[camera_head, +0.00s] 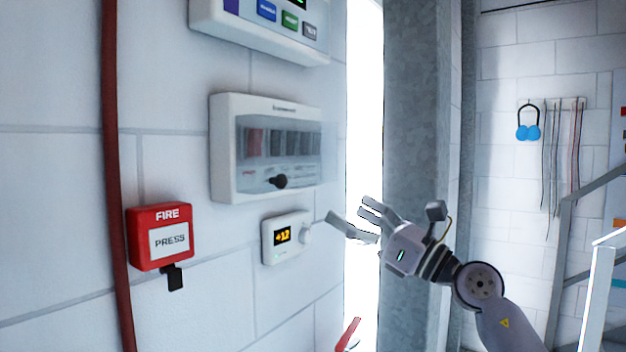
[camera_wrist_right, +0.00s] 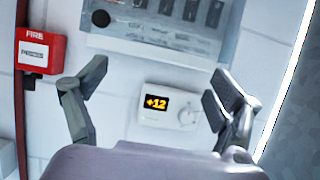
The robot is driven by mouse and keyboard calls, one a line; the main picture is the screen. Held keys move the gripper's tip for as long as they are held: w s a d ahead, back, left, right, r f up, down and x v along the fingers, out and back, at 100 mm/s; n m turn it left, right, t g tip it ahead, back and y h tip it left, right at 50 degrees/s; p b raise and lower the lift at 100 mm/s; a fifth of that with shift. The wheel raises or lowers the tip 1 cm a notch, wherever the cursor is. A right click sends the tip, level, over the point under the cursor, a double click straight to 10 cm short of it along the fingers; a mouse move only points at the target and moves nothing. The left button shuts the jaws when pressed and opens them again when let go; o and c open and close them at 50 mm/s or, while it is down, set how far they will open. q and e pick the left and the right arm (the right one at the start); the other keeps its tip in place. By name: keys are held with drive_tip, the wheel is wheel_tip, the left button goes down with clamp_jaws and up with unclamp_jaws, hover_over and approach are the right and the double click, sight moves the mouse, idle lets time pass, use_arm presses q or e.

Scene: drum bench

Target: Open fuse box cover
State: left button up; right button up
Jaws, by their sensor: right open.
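The fuse box (camera_head: 220,150) is a white wall unit with a clear cover (camera_head: 284,150). Several dark switches and a red one show behind the cover, and a black knob (camera_head: 279,182) sits at its lower edge. The cover looks closed. In the right wrist view the black knob (camera_wrist_right: 101,18) and the lower part of the cover (camera_wrist_right: 165,22) are at the top. My right gripper (camera_head: 350,218) is open and empty, to the right of and below the fuse box, apart from it. Its spread fingers (camera_wrist_right: 158,85) also show in the wrist view. My left gripper is not in view.
A thermostat (camera_head: 283,238) reading +12 is below the fuse box, near my right fingers. A red fire button (camera_head: 160,237) and red pipe (camera_head: 112,130) are at left. A control panel (camera_head: 262,28) hangs above. A grey column (camera_head: 416,110) stands behind my right gripper.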

sight(304, 182)
drive_tip(key=p+x, duration=0.2)
drive_tip(key=x, duration=0.6)
drive_tip(key=shift+r+p, duration=0.15)
drive_tip(key=shift+p, duration=0.15)
drive_tip(key=shift+w+a+r, duration=0.1)
drive_tip(key=shift+w+a, duration=0.2)
drive_tip(key=shift+a, duration=0.15)
drive_tip(key=shift+c, duration=0.3)
drive_tip(key=shift+d+r, duration=0.1)
drive_tip(key=c, duration=1.6)
drive_tip(key=shift+c, duration=0.2)
